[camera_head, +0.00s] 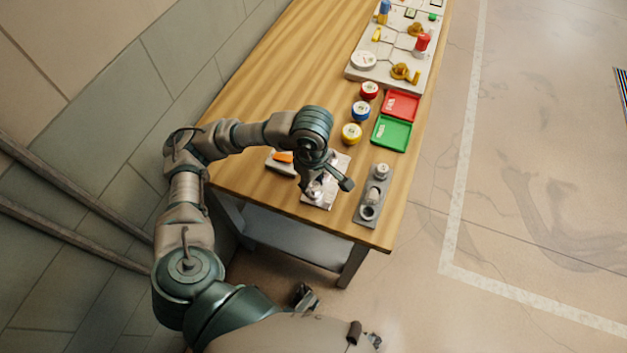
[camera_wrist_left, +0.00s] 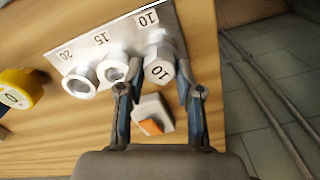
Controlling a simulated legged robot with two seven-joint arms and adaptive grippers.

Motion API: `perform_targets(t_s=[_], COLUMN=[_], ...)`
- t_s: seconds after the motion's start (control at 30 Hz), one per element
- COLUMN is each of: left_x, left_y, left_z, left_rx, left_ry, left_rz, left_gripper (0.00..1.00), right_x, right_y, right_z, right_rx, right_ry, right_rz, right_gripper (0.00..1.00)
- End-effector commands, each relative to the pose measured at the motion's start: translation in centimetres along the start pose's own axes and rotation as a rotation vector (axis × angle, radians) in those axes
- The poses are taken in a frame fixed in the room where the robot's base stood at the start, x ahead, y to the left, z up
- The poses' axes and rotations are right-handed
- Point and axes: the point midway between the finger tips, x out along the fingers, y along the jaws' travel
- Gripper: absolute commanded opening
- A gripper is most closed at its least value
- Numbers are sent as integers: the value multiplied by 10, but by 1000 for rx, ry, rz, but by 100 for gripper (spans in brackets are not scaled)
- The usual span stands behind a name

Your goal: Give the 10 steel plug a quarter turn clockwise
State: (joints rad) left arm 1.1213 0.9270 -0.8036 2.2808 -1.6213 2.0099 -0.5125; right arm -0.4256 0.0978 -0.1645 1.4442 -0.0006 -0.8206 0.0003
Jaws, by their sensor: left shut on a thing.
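The 10 steel plug (camera_wrist_left: 158,70) is a hexagonal steel head marked 10 at the end of a steel plate (camera_wrist_left: 90,48), beside the plate's 10 label. The plate's 15 and 20 fittings are open steel rings. My left gripper (camera_wrist_left: 155,82) has a finger on either side of the plug head and is shut on it. In the head view my left gripper (camera_head: 318,188) reaches down over the plate (camera_head: 325,203) and hides most of the plug. My right gripper is not recognisable in either view.
A grey block with an orange top (camera_head: 283,157) lies close beside the plate. A grey rack (camera_head: 362,222) with steel pieces stands to the right. Yellow (camera_head: 351,133), blue and red round pieces, green (camera_head: 391,133) and red trays, and a valve board (camera_head: 395,78) lie farther back.

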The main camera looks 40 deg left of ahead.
Motion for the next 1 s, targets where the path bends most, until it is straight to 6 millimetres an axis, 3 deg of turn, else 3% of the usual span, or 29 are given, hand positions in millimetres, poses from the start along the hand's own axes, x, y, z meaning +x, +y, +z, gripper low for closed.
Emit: perform_targets(t_s=[0.53, 1.0], left_x=[3, 5], left_y=[-1, 0], left_z=[0, -1], left_rx=[12, 216], left_ry=[2, 1], left_rz=[-8, -9], left_gripper=[0, 0], right_x=[2, 16], right_y=[0, -2], right_z=[1, 9], right_rx=[0, 0], right_ry=[-1, -14], right_rz=[0, -3], right_gripper=[40, 40])
